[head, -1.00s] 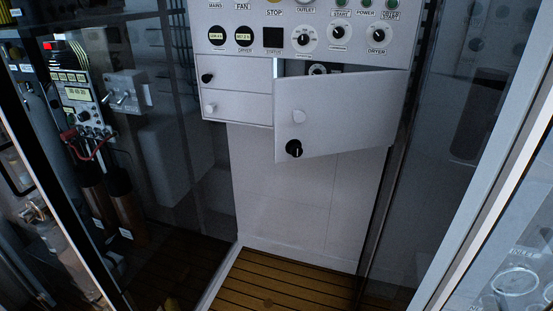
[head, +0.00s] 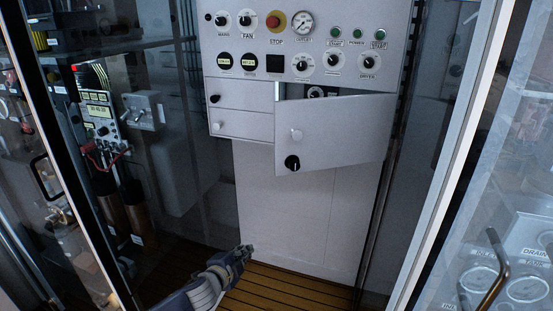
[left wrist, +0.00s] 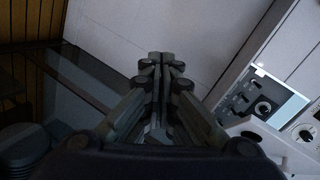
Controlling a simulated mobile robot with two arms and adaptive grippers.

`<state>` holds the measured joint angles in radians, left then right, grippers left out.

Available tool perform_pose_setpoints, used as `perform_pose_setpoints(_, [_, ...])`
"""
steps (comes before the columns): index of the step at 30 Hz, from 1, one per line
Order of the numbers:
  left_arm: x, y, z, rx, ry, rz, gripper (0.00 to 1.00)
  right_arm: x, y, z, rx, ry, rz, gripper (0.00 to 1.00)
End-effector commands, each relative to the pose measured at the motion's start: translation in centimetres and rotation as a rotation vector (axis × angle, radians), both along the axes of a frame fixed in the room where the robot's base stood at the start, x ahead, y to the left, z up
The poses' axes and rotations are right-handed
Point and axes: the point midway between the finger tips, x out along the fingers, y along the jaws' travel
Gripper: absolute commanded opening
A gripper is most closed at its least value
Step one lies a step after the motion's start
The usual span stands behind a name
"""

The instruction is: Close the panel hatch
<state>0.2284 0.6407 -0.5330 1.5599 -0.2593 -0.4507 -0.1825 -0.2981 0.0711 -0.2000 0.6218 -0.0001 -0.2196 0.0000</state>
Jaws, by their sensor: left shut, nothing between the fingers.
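The panel hatch (head: 335,130) is a white door below the control panel. It stands ajar, swung out at its left side, with a dark gap and a gauge behind its top edge. It carries a black knob (head: 292,163) and a white knob at its left. My left gripper (head: 247,251) is low in front of the white lower panel, below and left of the hatch, apart from it. In the left wrist view its fingers (left wrist: 160,62) are together and empty. The open hatch compartment (left wrist: 262,105) shows at the right there. My right gripper is not in view.
The control panel (head: 320,35) above has a red stop button, a gauge and several dials. Two small drawers (head: 240,110) sit left of the hatch. Glass doors with frames stand at left and right (head: 440,170). The wooden floor (head: 285,290) between them is clear.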

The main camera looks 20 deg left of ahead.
Motion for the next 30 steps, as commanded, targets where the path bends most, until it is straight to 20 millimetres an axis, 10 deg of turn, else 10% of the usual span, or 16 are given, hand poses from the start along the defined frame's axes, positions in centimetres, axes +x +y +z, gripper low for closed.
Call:
perform_pose_setpoints(1, [1.1, -1.1, 6.2, 0.066, -0.088, -0.056, 0.00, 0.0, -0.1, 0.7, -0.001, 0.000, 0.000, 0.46])
perform_pose_setpoints(3, [1.5, -2.6, 12.3, 0.141, -0.184, -0.116, 0.00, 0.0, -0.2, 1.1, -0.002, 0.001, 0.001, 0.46])
perform_pose_setpoints(9, [0.2, -5.8, 23.0, 0.287, -0.362, -0.217, 0.00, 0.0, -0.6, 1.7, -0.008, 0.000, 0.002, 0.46])
perform_pose_setpoints(17, [0.4, -6.9, 25.5, 0.321, -0.406, -0.238, 0.00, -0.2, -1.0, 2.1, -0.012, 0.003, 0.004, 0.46])
perform_pose_setpoints(30, [7.3, -8.4, 25.6, 0.319, -0.405, -0.237, 0.00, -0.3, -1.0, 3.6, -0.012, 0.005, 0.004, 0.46])
